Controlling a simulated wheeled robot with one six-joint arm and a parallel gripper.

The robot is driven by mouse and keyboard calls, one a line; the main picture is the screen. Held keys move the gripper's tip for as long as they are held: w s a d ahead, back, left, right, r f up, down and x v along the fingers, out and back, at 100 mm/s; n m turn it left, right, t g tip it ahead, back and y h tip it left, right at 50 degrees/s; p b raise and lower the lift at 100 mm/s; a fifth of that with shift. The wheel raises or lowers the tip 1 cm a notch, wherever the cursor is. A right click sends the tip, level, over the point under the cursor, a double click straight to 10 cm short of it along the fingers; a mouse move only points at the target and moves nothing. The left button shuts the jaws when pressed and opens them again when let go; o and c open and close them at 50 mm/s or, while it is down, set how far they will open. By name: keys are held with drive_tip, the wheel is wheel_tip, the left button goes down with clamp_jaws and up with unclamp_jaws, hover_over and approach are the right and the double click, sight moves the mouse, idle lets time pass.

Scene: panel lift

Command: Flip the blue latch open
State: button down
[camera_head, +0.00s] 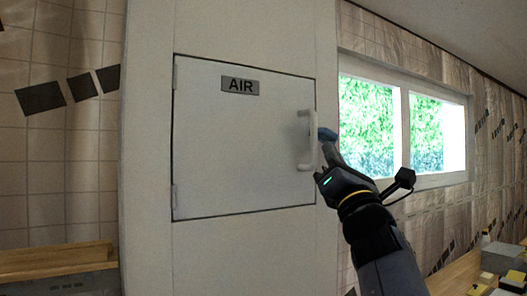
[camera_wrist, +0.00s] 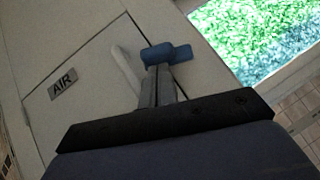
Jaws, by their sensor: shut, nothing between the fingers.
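The blue latch (camera_wrist: 166,53) is at the panel's right edge, just beside the white handle. In the head view only a bit of the latch (camera_head: 326,134) shows above my fingers. My gripper (camera_head: 328,148) is shut and empty, with its fingertips right at the latch. In the wrist view the fingertips (camera_wrist: 158,68) overlap the latch's lower side; I cannot tell whether they touch it. The white panel door (camera_head: 235,150), marked AIR, lies flush in its frame. Its white handle (camera_head: 305,140) stands just left of my fingers.
The AIR label (camera_head: 240,86) is on the upper part of the door. A window (camera_head: 405,125) is in the wall to the right. A wooden ledge (camera_head: 55,262) is at lower left, and a counter with several small boxes (camera_head: 503,257) at lower right.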

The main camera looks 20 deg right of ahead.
drive_tip(key=shift+w+r, duration=0.3)
